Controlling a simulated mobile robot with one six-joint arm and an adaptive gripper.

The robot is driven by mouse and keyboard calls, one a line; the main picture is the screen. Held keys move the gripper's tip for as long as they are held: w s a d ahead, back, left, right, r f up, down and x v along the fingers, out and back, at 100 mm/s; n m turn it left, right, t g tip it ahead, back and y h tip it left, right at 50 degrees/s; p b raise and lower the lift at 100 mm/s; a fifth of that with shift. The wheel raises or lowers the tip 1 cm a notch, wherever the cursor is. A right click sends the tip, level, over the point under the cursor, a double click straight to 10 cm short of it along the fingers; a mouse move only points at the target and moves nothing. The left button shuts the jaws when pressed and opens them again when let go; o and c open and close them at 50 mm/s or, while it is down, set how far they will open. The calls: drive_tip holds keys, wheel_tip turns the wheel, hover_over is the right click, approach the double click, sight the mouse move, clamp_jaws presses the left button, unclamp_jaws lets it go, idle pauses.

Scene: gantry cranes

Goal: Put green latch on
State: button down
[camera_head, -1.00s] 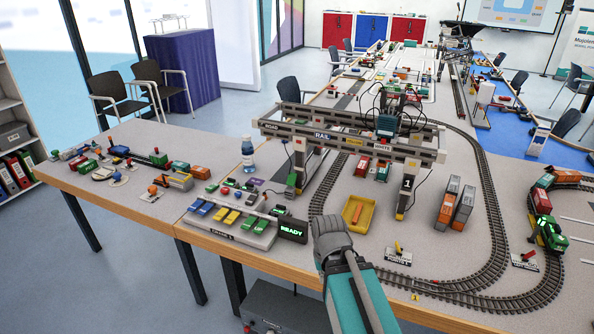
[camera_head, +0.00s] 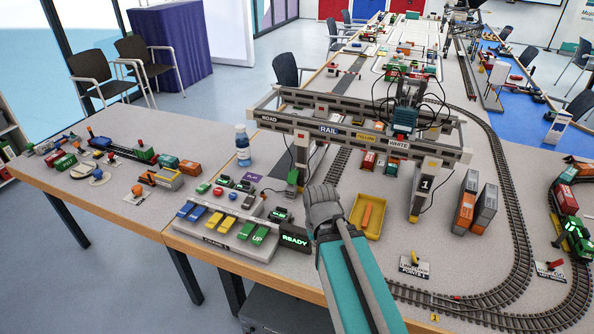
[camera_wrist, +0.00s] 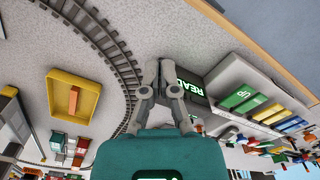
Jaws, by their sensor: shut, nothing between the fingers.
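A control panel (camera_head: 215,241) stands at the near table edge, with blue, yellow and green keys. Its two green keys (camera_head: 253,233) are at the right end; one reads UP. They also show in the wrist view (camera_wrist: 243,101). Small green caps (camera_head: 204,188) sit among red and blue ones behind the keys. I cannot tell which green part is the latch or how it is set. My gripper (camera_wrist: 160,70) is shut and empty, beside the READY display (camera_wrist: 192,86) and left of the green keys in the wrist view. In the head view my arm hides its fingertips.
The gantry crane (camera_head: 355,130) spans the table behind the panel. A yellow tray (camera_head: 370,230) with an orange bar lies right of my arm. Curved track (camera_head: 515,230) runs along the right. A bottle (camera_head: 242,145) stands behind the panel.

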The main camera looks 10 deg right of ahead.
drive_tip(key=shift+w+a, duration=0.15)
drive_tip(key=shift+a, duration=0.1)
drive_tip(key=w+a+r+m+t+y+b, duration=0.1)
drive_tip(key=w+m+t, duration=0.3)
drive_tip(key=w, duration=1.2)
drive_tip(key=w+a+r+m+t+y+b, duration=0.2)
drive_tip(key=w+m+t+y+b, duration=0.1)
drive_tip(key=w, duration=1.3)
drive_tip(key=m+t+b, duration=0.1)
drive_tip(key=m+t, duration=0.1)
drive_tip(key=shift+w+a+t+y, duration=0.15)
drive_tip(key=shift+a+t+y, duration=0.05)
drive_tip(key=shift+t+y, duration=0.2)
drive_tip(key=shift+f, duration=0.1)
drive_tip(key=b, duration=0.6)
hover_over(292, 183)
drive_tip(key=shift+f, duration=2.9)
